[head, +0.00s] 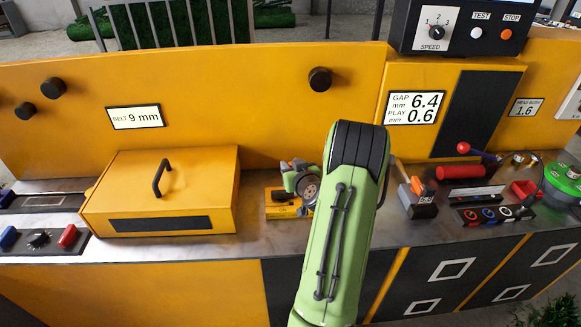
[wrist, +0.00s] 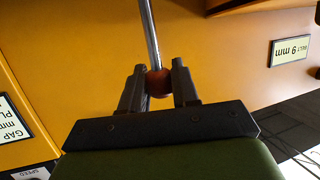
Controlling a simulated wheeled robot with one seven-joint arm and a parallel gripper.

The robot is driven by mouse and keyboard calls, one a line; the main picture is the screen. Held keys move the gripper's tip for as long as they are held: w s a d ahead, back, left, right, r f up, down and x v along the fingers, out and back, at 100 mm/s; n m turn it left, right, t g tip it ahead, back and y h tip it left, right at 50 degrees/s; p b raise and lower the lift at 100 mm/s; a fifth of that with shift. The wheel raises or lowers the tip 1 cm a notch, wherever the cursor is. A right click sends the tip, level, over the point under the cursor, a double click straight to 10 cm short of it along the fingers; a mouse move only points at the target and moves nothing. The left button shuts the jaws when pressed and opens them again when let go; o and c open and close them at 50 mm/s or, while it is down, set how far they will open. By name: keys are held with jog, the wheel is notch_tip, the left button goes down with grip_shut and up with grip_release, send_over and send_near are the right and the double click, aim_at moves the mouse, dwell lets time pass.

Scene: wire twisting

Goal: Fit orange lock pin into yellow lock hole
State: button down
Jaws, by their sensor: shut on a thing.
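My gripper (wrist: 157,86) is shut on an orange-brown rounded knob, which I take to be the orange lock pin (wrist: 158,83). A straight metal rod runs from the knob up to the top edge of the wrist view. In the head view my green arm covers the middle of the bench, and the grip on the pin cannot be made out there. A small yellow block (head: 279,212) sits on the bench just left of the arm, partly covered by green and grey parts. I cannot tell whether it is the yellow lock, and no hole is clearly visible.
A yellow box with a black handle (head: 160,205) stands on the left of the bench. To the right are a grey device with an orange part (head: 417,200), a red cylinder (head: 461,171) and a green round device (head: 562,185). A yellow panel (head: 240,85) rises behind.

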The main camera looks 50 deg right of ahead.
jog(key=shift+f, duration=0.1)
jog(key=shift+f+b, duration=0.2)
jog(key=shift+b, duration=0.4)
notch_tip(320, 180, down, 5)
jog(key=b, duration=0.6)
jog(key=shift+f, duration=0.2)
jog(key=shift+r, duration=0.1)
jog(key=shift+b, duration=1.45)
jog(key=shift+f+b, duration=2.3)
jog(key=shift+b, duration=0.6)
